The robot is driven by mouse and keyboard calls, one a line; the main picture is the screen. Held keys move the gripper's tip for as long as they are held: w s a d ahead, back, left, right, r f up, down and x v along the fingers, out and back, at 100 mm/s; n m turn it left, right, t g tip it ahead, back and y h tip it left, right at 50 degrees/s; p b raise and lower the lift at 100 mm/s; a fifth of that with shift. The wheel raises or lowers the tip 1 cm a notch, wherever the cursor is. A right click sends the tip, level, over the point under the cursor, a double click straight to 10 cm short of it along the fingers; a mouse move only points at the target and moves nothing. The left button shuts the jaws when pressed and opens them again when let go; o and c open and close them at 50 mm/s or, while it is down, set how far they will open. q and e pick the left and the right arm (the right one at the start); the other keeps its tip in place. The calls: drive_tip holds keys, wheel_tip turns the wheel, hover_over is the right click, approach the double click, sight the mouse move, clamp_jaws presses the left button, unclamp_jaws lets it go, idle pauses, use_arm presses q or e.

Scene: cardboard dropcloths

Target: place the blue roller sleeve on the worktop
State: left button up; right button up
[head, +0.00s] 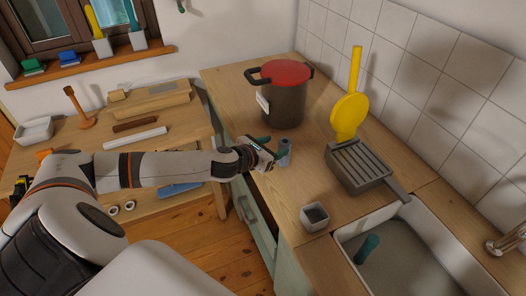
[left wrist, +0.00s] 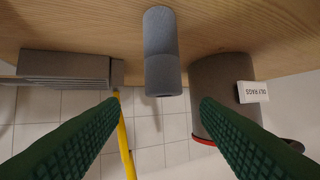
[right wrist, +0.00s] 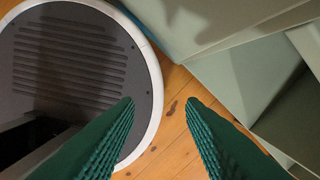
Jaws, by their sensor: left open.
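The blue roller sleeve (head: 285,152), a small grey-blue cylinder, stands upright on the wooden worktop (head: 240,92), near its front edge. My left gripper (head: 270,153) is open just to the left of the sleeve. In the left wrist view, which is upside down, the sleeve (left wrist: 162,50) stands on the worktop ahead of the gap between the green fingers, apart from both. My right gripper (right wrist: 160,100) is open and empty above the floor, beside my round base; it is not in the head view.
A dark pot with a red lid (head: 283,95) stands behind the sleeve. A grey ridged tray (head: 357,168) with a yellow paddle-shaped thing is to the right. A small square cup (head: 314,217) stands nearer the sink (head: 420,250). A teal cylinder (head: 367,248) is in the sink.

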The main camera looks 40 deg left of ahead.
use_arm(q)
drive_tip(key=shift+b+v, duration=0.4)
drive_tip(key=shift+v, duration=2.25)
